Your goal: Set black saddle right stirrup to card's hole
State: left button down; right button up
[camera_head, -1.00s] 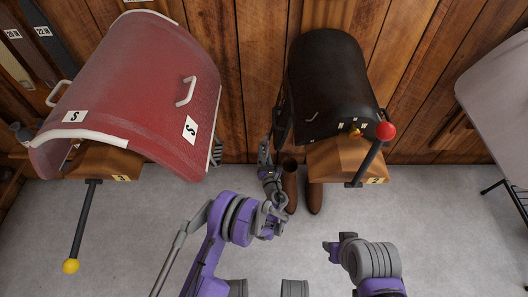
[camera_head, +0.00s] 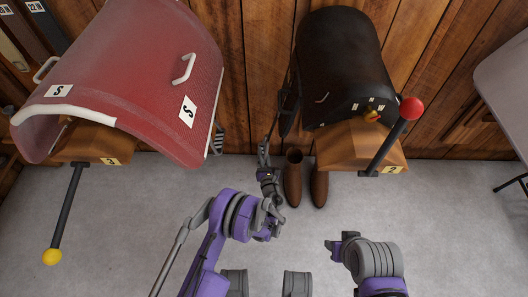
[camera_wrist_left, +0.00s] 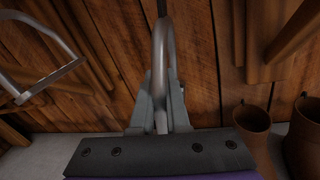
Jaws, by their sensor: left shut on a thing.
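The black saddle (camera_head: 340,60) sits on a wooden rack marked 2 (camera_head: 345,148) against the wall. A dark strap (camera_head: 289,100) hangs down its left side in the head view. My left gripper (camera_head: 264,150) is at the lower end of this strap, left of and below the saddle. In the left wrist view its fingers (camera_wrist_left: 160,112) are shut on a grey metal stirrup bar (camera_wrist_left: 162,50). The rest of that stirrup is hidden. My right gripper (camera_head: 333,246) is low, over the floor, away from the saddle; its jaws are unclear. I cannot make out the card or the strap's holes.
Brown boots (camera_head: 293,180) stand on the floor just right of my left gripper. A red saddle (camera_head: 140,75) on its own rack is at left; a stirrup (camera_wrist_left: 40,62) hangs at left in the wrist view. A red-knobbed lever (camera_head: 411,108) projects at right. The front floor is clear.

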pick_arm(q)
jog(key=c, duration=0.9)
grip_release()
jog(key=shift+a+f, duration=0.1)
jog(key=shift+s, duration=0.15)
jog(key=s+p, duration=0.2)
jog(key=s, duration=0.1)
jog(key=s+d+p, duration=0.1)
jog(key=s+p, duration=0.2)
jog(key=s+d+p, duration=0.1)
jog(key=s+p, duration=0.1)
jog(key=s, duration=0.2)
jog(key=shift+s+d+p, duration=0.1)
jog(key=shift+d+p, duration=0.05)
jog(key=shift+p, duration=0.2)
